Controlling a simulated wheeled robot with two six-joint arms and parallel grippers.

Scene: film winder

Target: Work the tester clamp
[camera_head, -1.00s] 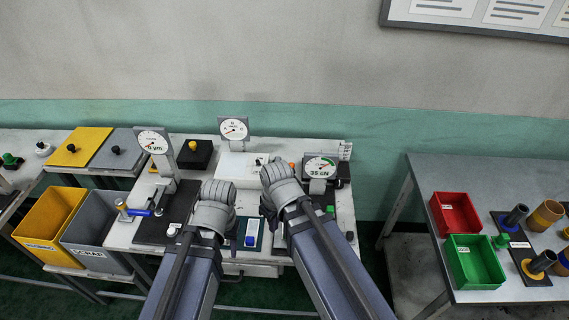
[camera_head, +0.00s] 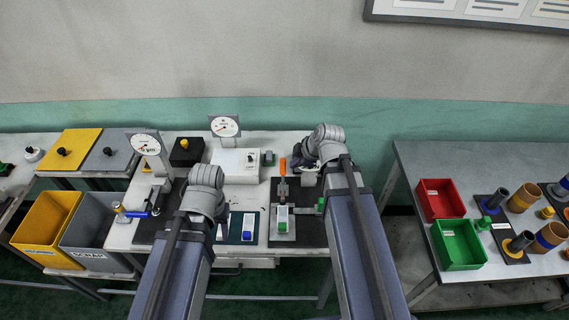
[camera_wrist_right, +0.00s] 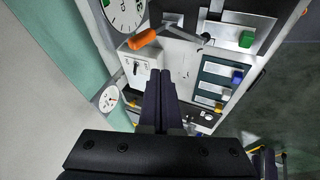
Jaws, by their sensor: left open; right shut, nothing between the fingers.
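The tester clamp has an orange handle (camera_head: 283,166) standing up at the back of a dark plate (camera_head: 262,238). In the right wrist view the orange handle (camera_wrist_right: 143,39) lies beyond my fingers and apart from them, on a grey lever. A green-topped block (camera_head: 282,214) sits in the metal fixture in front of the clamp; a green block also shows in the wrist view (camera_wrist_right: 246,38). My right gripper (camera_head: 299,163) is shut and empty, just right of the handle; its fingers show in the wrist view (camera_wrist_right: 163,88). My left gripper (camera_head: 222,233) is open, low over the bench left of the plate, partly hidden by its wrist.
A white box (camera_head: 235,165) and a dial gauge (camera_head: 225,126) stand behind. Another dial (camera_head: 146,144) stands at left. A green knob (camera_head: 320,205) is close to my right arm.

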